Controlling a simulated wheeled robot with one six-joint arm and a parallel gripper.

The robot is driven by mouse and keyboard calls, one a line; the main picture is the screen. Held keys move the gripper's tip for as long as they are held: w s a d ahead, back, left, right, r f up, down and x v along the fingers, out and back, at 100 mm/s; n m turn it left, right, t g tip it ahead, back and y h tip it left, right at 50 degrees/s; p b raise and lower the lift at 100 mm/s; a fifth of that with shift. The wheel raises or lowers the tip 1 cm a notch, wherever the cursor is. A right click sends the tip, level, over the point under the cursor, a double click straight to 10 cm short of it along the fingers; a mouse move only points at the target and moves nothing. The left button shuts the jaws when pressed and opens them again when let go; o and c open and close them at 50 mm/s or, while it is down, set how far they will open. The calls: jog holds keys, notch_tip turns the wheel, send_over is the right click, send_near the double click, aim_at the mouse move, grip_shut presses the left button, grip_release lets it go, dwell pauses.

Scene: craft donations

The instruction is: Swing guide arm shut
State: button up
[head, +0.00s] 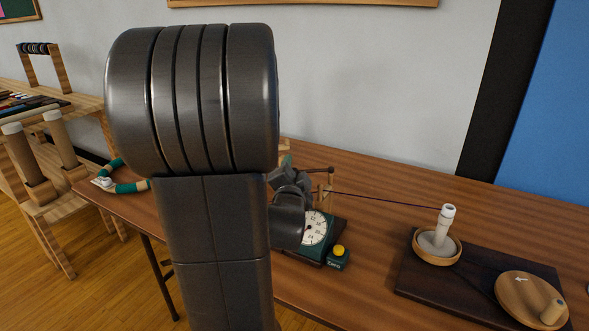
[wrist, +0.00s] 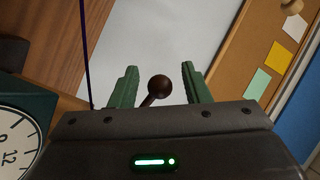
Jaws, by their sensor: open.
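In the wrist view, a dark brown ball knob on a short stem (wrist: 159,87), seemingly the guide arm's end, shows between the two green fingers of my gripper (wrist: 158,84). The fingers are apart, with a gap on each side of the knob. My dark arm and wrist hide much of the meter, the guide arm's base and the fingers.
A purple yarn (head: 385,199) runs from the guide area right to a white spindle (head: 443,225) on the winder. The winder's dark board (head: 415,281) also bears a wooden crank disc (head: 528,293). A yellow button (head: 339,250) stands beside the meter. A green-and-tan ring (head: 132,187) lies at the table's left.

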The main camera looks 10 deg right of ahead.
jog(key=v, duration=1.2)
jog(key=shift+s+p, duration=0.2)
jog(key=shift+p, duration=0.1)
jog(key=shift+a, duration=0.1)
